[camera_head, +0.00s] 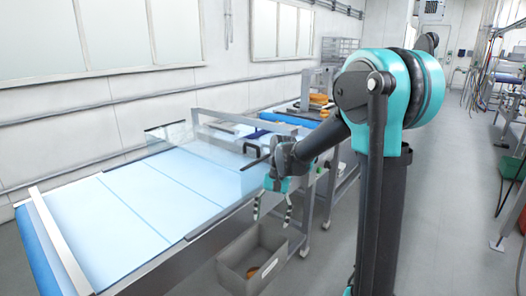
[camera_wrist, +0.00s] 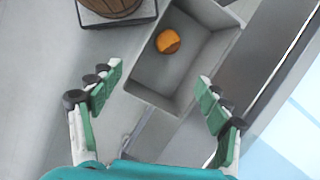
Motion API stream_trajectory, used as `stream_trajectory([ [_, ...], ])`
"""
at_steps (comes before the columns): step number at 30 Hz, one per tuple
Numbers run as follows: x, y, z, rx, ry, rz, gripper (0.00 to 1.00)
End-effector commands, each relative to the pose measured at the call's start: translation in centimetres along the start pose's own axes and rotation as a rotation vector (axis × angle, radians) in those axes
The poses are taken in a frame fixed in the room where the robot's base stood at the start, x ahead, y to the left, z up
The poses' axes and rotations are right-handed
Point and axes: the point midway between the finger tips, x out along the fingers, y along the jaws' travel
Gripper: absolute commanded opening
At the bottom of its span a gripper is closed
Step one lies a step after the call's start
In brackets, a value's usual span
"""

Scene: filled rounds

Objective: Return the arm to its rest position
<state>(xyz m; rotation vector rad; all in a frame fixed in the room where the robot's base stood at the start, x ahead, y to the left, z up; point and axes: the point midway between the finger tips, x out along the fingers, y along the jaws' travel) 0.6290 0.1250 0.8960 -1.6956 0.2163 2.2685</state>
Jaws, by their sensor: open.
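My gripper (camera_head: 272,210) hangs from my teal and dark arm over the near side of the conveyor table, fingers pointing down. In the wrist view my gripper (camera_wrist: 155,98) is open, its two green-padded fingers wide apart with nothing between them. Below it is a grey crate (camera_wrist: 210,75) with one orange-brown round item (camera_wrist: 168,41) in it. In the head view the crate (camera_head: 233,277) stands on the floor beside the table, and the item (camera_head: 252,272) shows partly inside.
A long table with a pale blue surface (camera_head: 120,205) and clear guard panels lies left of my arm. Orange items (camera_head: 318,99) sit on equipment farther back. A brown round object (camera_wrist: 112,6) stands near the crate. The aisle floor (camera_head: 440,200) on the right is open.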

Motion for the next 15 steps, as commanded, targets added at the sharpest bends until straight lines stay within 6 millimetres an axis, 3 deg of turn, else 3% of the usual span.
stream_trajectory([
  [3, 0.7, 4.1, 0.8, -0.047, 0.104, -0.033, 0.77],
  [15, 5.0, 16.0, 4.1, -0.241, 0.482, -0.024, 0.77],
])
